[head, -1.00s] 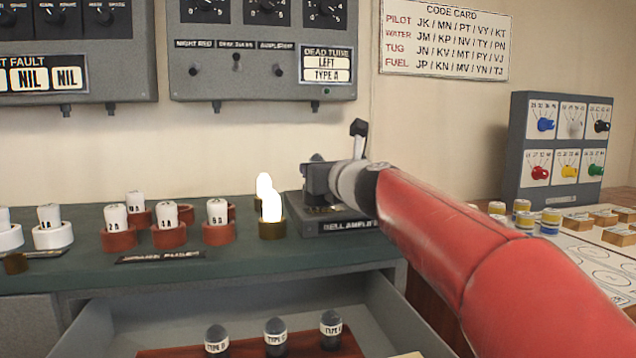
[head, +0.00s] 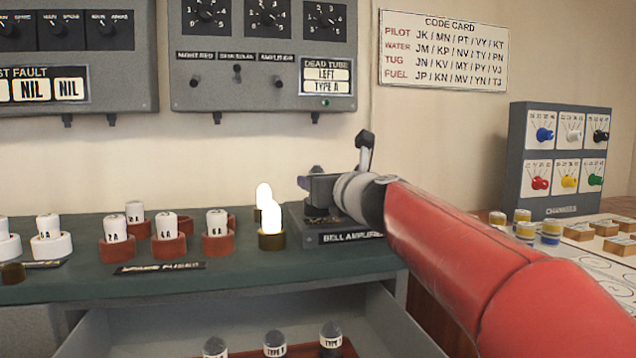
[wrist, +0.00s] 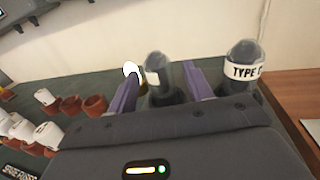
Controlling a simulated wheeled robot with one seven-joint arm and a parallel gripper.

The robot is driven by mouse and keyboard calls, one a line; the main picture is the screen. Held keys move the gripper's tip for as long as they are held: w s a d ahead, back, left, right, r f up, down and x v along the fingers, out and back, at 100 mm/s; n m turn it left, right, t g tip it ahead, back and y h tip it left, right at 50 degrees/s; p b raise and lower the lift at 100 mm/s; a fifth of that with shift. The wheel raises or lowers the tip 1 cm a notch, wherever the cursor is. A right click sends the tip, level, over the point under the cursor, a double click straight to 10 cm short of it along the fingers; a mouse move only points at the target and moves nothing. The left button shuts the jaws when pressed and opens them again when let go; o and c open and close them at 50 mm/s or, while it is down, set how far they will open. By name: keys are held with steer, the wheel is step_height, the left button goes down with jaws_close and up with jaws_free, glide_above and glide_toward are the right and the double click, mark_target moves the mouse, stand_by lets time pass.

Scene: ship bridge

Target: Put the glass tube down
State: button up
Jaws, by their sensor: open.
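A dark glass tube (wrist: 158,78) with a pale label stands upright between the two purple fingers of my gripper (wrist: 158,88) in the wrist view. The fingers are apart, with a gap visible on the tube's right side. A second tube labelled TYPE C (wrist: 243,72) stands to the right, outside the fingers. In the head view my gripper (head: 320,190) is over the bell amplifier (head: 345,238), and a dark tube top (head: 316,170) shows just behind it.
Two glowing lamps (head: 271,220) stand close left of the amplifier. White-topped fuses in red holders (head: 168,240) line the bench further left. An open drawer (head: 385,330) below holds several dark tubes (head: 275,342). A knob panel (head: 560,160) stands at right.

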steer(key=v, duration=1)
steer(key=shift+s, duration=0.2)
